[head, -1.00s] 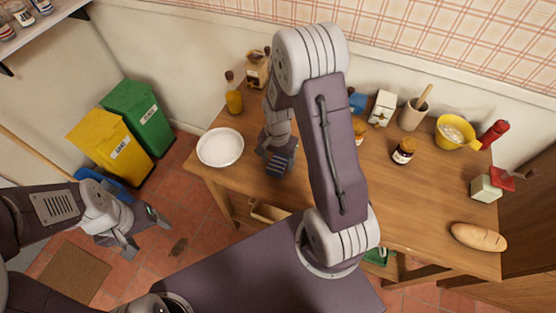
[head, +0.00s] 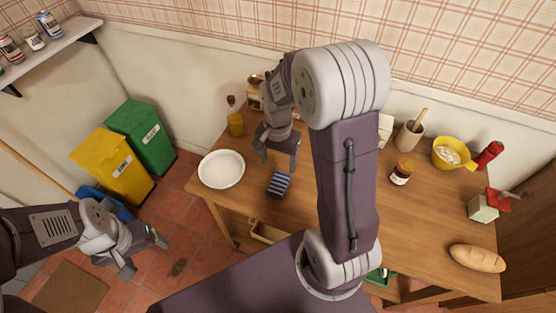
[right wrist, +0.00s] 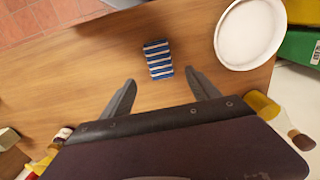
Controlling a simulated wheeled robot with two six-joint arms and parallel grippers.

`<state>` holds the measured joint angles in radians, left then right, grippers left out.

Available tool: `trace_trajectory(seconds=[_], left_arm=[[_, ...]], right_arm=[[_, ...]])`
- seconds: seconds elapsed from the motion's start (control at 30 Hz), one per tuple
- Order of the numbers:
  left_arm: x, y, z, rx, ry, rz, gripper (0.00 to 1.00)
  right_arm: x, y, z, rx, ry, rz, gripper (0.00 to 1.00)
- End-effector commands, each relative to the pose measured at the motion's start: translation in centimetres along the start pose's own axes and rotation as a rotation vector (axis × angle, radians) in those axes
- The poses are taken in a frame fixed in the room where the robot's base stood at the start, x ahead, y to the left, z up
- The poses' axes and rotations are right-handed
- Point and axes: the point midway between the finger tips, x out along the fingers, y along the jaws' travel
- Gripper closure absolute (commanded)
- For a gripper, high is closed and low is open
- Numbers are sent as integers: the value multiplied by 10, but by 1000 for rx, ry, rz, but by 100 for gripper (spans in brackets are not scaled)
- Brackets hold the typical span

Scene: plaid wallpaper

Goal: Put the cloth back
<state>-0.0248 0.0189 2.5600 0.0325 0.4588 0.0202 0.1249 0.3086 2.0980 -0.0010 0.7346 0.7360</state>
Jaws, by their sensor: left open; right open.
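A blue cloth with white stripes (head: 279,186), folded small, lies on the wooden table (head: 230,200) to the right of a white plate (head: 222,169). It also shows in the right wrist view (right wrist: 158,60), in front of the fingers and apart from them. My right gripper (head: 278,160) is open and empty, above the table just behind the cloth; its two spread fingers show in the right wrist view (right wrist: 160,82). My left gripper (head: 148,256) is open and empty, over the floor left of the table.
An open drawer (head: 266,231) shows under the table's front edge. An oil bottle (head: 236,122) stands behind the plate. A jar (head: 401,173), a yellow bowl (head: 447,153) and a bread loaf (head: 477,258) are at the right. Yellow (head: 113,165) and green (head: 142,135) bins stand left.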

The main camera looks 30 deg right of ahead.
Motion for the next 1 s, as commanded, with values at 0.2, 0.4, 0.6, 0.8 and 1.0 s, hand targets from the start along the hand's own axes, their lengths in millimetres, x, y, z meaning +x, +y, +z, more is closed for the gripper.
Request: trace_trajectory(seconds=[0.2,0.4,0.6,0.8,1.0], left_arm=[[0,0,0,0,0,0,23],[0,0,0,0,0,0,23],[0,0,0,0,0,0,23],[0,0,0,0,0,0,23],[0,0,0,0,0,0,23]], right_arm=[[2,18,63,-538,50,-47,30],[6,32,92,-840,90,-63,30],[7,32,91,-839,89,-62,30],[6,32,91,-838,89,-62,30],[6,32,91,-838,89,-62,30]])
